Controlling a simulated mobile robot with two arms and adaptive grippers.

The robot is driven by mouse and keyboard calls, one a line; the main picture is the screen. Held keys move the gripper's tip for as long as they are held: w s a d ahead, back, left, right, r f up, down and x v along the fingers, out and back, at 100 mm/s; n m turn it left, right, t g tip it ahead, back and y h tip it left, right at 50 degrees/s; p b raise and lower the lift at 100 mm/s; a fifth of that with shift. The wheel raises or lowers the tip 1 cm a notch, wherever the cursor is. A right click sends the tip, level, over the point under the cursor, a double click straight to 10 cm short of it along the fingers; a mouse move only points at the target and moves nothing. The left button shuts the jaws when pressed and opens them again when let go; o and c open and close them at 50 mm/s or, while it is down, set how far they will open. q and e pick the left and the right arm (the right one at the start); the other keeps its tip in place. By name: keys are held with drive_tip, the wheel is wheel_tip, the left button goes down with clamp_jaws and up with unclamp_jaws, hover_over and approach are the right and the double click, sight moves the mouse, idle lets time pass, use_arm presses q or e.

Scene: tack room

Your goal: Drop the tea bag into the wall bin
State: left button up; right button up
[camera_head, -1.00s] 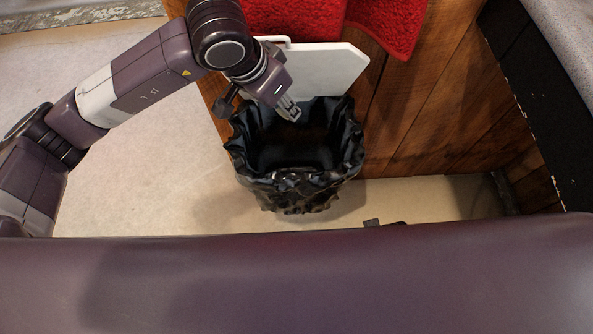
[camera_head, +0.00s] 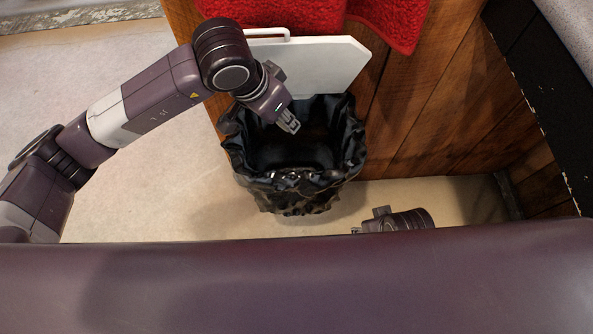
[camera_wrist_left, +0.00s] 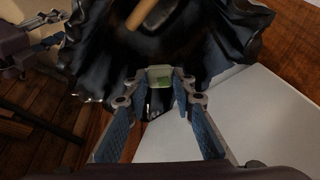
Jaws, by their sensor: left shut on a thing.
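The wall bin (camera_head: 343,160) is lined with a crumpled black bag and hangs open-topped against a wooden panel. My left gripper (camera_head: 290,124) is over the bin's mouth, pointing down into it. In the left wrist view, the left gripper is shut on the tea bag (camera_wrist_left: 160,76), a small pale piece with a green patch between the fingertips. The tea bag cannot be made out in the head view. My right gripper (camera_wrist_left: 52,30) shows at the upper left of the left wrist view, fingers apart and empty; in the head view it is mostly hidden.
A white board (camera_head: 325,62) stands upright behind the bin. A red cloth (camera_head: 385,18) hangs above it. A brown stick-like thing (camera_wrist_left: 141,13) shows inside the bin.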

use_arm(q)
drive_tip(key=o, duration=0.8)
drive_tip(key=shift+c, duration=0.2)
drive_tip(key=v, duration=1.2)
